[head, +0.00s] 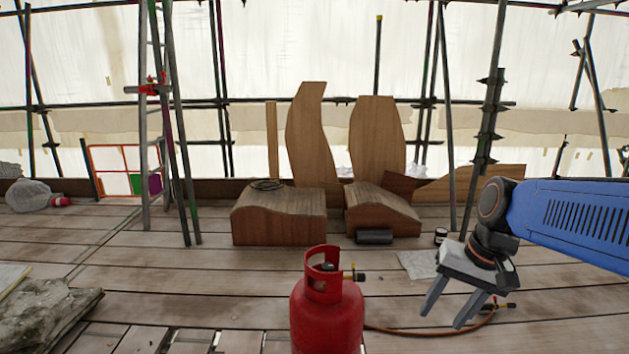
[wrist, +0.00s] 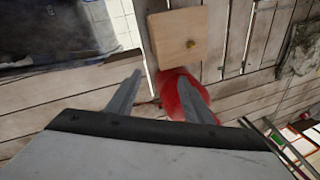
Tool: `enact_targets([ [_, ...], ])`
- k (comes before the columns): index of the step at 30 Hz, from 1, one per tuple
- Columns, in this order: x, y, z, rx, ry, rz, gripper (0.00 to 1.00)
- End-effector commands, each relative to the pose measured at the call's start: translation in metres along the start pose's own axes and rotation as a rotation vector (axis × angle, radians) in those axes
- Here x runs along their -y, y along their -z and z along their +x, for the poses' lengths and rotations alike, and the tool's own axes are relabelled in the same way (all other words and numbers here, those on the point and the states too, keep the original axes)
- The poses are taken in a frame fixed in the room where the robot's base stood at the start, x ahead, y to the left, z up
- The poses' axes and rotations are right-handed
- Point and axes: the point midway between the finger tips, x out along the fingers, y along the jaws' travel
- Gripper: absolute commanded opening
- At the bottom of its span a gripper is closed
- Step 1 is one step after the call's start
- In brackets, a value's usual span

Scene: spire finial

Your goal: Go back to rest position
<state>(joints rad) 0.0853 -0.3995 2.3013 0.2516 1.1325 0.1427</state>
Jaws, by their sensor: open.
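My gripper (head: 452,306) hangs from the blue arm at the right of the head view. Its two grey fingers point down and stand apart with nothing between them. In the wrist view my gripper (wrist: 160,95) also shows its fingers spread. A red gas cylinder (head: 327,318) stands upright on the planks at the bottom middle of the head view, left of my gripper and apart from it. In the wrist view a red shape (wrist: 180,92), likely the cylinder, lies partly behind the right finger.
Scaffold poles (head: 172,120) rise at the left. Curved wooden blocks (head: 280,220) and upright boards stand at the back. An orange hose (head: 430,332) runs from the cylinder beneath my gripper. A stone slab (head: 45,315) lies front left. A wooden block (wrist: 178,38) shows in the wrist view.

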Motion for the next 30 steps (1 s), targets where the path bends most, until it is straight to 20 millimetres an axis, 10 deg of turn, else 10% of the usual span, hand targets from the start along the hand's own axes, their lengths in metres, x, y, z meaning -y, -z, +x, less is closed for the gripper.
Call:
enact_targets([
  [15,-0.053,-0.082,-0.001,-0.259,-0.137,-0.307,0.47],
  [30,-0.065,-0.094,0.003,-0.308,-0.168,-0.369,0.47],
])
